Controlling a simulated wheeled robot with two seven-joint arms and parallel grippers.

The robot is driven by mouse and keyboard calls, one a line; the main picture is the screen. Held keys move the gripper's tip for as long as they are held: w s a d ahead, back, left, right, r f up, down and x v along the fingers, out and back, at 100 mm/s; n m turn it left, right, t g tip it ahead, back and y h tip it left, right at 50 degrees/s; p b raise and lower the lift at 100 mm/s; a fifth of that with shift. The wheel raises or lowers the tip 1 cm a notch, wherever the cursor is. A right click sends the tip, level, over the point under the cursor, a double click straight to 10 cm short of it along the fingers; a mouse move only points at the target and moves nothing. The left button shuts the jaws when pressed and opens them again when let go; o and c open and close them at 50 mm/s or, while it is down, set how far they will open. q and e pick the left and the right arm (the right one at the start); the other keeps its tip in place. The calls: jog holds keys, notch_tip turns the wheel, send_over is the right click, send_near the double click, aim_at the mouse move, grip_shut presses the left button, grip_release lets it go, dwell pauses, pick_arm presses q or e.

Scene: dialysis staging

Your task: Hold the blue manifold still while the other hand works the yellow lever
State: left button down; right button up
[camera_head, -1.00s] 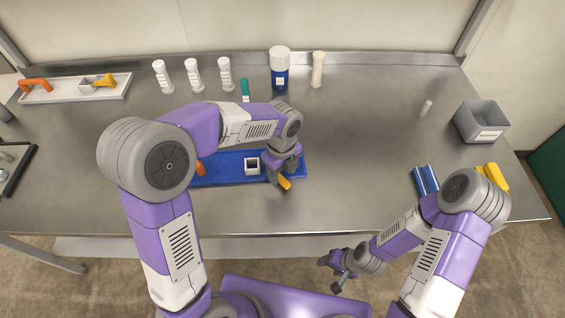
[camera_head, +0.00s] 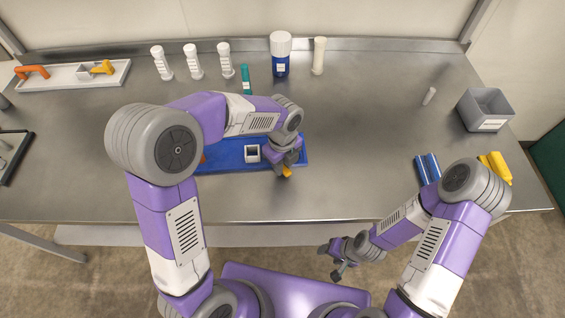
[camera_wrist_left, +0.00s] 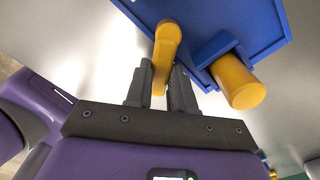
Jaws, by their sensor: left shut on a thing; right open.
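The blue manifold (camera_head: 225,160) lies flat on the steel table, with a white square fitting (camera_head: 252,153) on it and a bit of orange at its left end, mostly hidden by my left arm. My left gripper (camera_head: 286,164) is over the manifold's right end, shut on the yellow lever (camera_head: 287,171). In the left wrist view the yellow lever (camera_wrist_left: 164,50) sits between the two fingers, beside the blue manifold (camera_wrist_left: 262,28). A second yellow round piece (camera_wrist_left: 238,82) sticks out from a blue bracket there. My right gripper (camera_head: 340,260) is open and empty, off the table's front edge.
White bottles (camera_head: 192,62), a blue-and-white bottle (camera_head: 280,55) and a teal tube (camera_head: 246,79) stand behind. A tray (camera_head: 118,76) is at the back left. A grey bin (camera_head: 486,108), blue parts (camera_head: 427,168) and a yellow piece (camera_head: 495,167) are at the right. The table's centre right is clear.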

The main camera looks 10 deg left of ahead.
pick_arm(q)
jog(key=c, duration=0.9)
grip_release()
notch_tip(320, 180, up, 12)
jog(key=shift+r, duration=0.1)
